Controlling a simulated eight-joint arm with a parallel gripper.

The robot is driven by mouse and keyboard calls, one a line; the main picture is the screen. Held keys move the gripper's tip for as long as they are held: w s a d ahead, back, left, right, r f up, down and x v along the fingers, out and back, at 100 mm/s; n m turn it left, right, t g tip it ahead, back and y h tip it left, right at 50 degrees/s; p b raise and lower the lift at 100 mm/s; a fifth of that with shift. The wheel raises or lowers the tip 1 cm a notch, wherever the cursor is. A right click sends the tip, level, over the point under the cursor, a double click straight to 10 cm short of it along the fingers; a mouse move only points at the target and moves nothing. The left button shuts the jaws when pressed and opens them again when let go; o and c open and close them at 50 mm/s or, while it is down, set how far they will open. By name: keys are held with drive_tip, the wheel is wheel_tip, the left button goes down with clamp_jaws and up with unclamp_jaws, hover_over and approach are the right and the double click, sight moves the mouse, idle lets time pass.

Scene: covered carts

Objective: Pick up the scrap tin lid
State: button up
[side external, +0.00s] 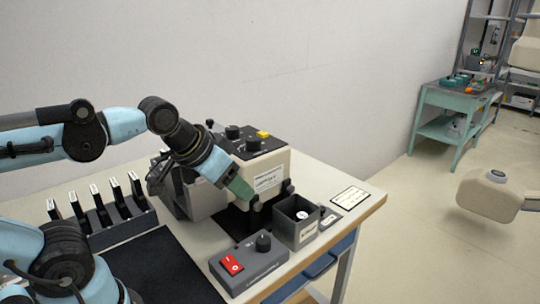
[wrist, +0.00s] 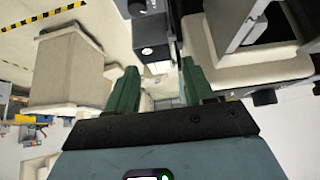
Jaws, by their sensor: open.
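My gripper (side external: 238,188), with green fingers, is open in front of the cream machine in the side view. In the wrist view the open fingers (wrist: 158,88) stand apart with nothing held between them. A dark, open-topped square tin (side external: 298,228) with a pale label stands to the right of and below my gripper. A small round black-and-white thing shows inside it. A small flat grey piece (side external: 331,219) with a pale label lies beside the tin; I cannot tell whether it is the lid. My gripper is apart from both.
The cream machine (side external: 268,180) with knobs and a yellow button stands behind my gripper. A grey control box (side external: 249,265) with a red switch sits at the front edge. A rack (side external: 108,222) and dark mat (side external: 160,270) are left. A label card (side external: 349,196) lies right.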

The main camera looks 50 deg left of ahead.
drive_tip(key=w+r+g, duration=0.2)
drive_tip(key=w+r, duration=0.5)
drive_tip(key=m+g, duration=0.3)
drive_tip(key=g, duration=0.2)
hover_over(323, 207)
wheel_tip(323, 207, down, 18)
drive_tip(key=shift+f, duration=0.1)
drive_tip(key=shift+s+f, duration=0.2)
drive_tip(key=shift+f, duration=2.45)
clamp_jaws()
